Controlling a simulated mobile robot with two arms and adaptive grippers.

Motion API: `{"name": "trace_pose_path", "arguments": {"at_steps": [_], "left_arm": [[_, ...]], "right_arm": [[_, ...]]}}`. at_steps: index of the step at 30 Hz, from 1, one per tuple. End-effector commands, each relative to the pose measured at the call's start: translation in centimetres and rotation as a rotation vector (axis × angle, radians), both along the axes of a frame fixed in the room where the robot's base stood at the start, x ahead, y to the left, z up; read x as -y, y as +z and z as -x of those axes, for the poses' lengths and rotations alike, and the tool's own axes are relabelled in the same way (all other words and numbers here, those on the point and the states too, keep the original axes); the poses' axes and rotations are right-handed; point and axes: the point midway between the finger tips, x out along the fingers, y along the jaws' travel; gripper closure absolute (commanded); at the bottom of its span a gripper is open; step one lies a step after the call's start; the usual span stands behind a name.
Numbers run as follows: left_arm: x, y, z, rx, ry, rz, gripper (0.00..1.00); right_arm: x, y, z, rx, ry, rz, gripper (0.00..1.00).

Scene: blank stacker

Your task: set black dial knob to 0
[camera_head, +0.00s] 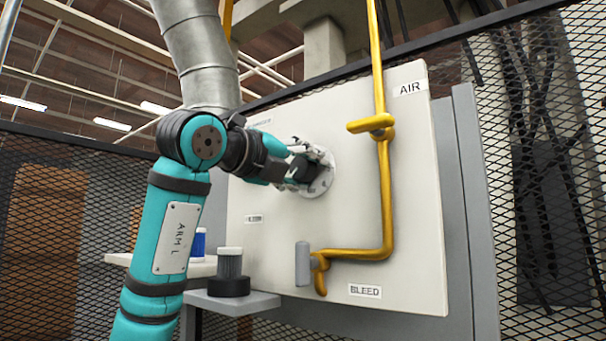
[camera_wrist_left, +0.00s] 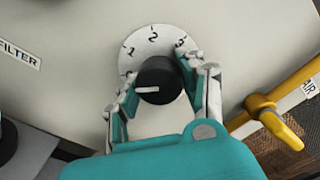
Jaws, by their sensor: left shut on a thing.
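The black dial knob (camera_wrist_left: 160,75) sits on a round white dial plate (camera_wrist_left: 130,61) with the digits 1, 2 and 3 visible. Its white pointer line points left in the left wrist view, below the 1. The mark there is hidden behind a finger, so I cannot read a 0. My left gripper (camera_wrist_left: 157,82) is shut on the knob, one finger on each side. In the head view the left gripper (camera_head: 308,170) reaches the dial plate (camera_head: 325,180) from the left and mostly hides the knob. My right gripper is in neither view.
A yellow pipe (camera_head: 387,215) with a yellow valve handle (camera_head: 368,125) stands right of the dial; the handle also shows in the left wrist view (camera_wrist_left: 275,122). A shelf (camera_head: 232,302) carries a filter-like cylinder (camera_head: 230,265).

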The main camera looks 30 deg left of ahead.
Motion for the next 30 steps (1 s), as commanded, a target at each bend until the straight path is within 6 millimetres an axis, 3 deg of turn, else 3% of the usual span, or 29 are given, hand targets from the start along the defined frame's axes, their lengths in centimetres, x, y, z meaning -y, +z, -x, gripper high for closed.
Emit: {"name": "trace_pose_path", "arguments": {"at_steps": [21, 22, 27, 30], "left_arm": [[0.03, -0.08, -0.07, -0.010, 0.000, 0.079, 0.92], [0.03, -0.08, -0.07, -0.010, 0.000, 0.079, 0.59], [0.03, -0.05, -0.06, -0.009, 0.000, 0.079, 0.36], [0.02, -0.04, -0.05, -0.008, 0.000, 0.079, 0.35]], "right_arm": [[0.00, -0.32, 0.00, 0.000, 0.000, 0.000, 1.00], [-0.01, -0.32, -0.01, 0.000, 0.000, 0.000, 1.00], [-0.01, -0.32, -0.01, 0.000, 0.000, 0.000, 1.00], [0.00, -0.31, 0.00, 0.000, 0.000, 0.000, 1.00]]}}
